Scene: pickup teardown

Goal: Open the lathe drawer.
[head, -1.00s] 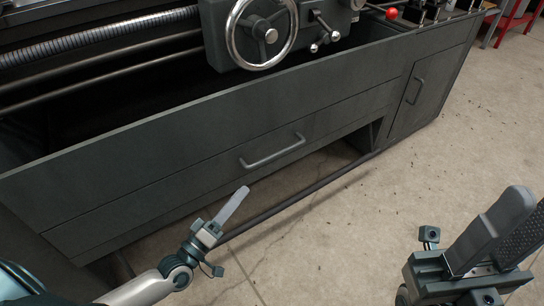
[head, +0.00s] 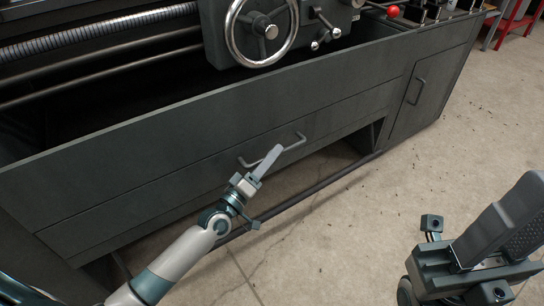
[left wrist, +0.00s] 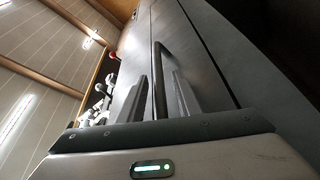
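The lathe drawer (head: 150,208) is a long dark grey-green panel low on the lathe front, flush with the body and shut. Its bar handle (head: 289,146) is at the middle of the panel. My left gripper (head: 266,161) is at the handle, its fingers covering part of it in the head view. In the left wrist view, the handle (left wrist: 158,72) runs between the two spread fingers of my left gripper (left wrist: 160,98), with gaps visible beside it. My right gripper (head: 515,225) is open and empty at the lower right, away from the lathe.
A cabinet door with its own handle (head: 416,91) is at the lathe's right end. A handwheel (head: 262,30) and a red knob (head: 393,11) are above. A lower rail (head: 320,184) runs under the drawer. The concrete floor (head: 350,245) is clear.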

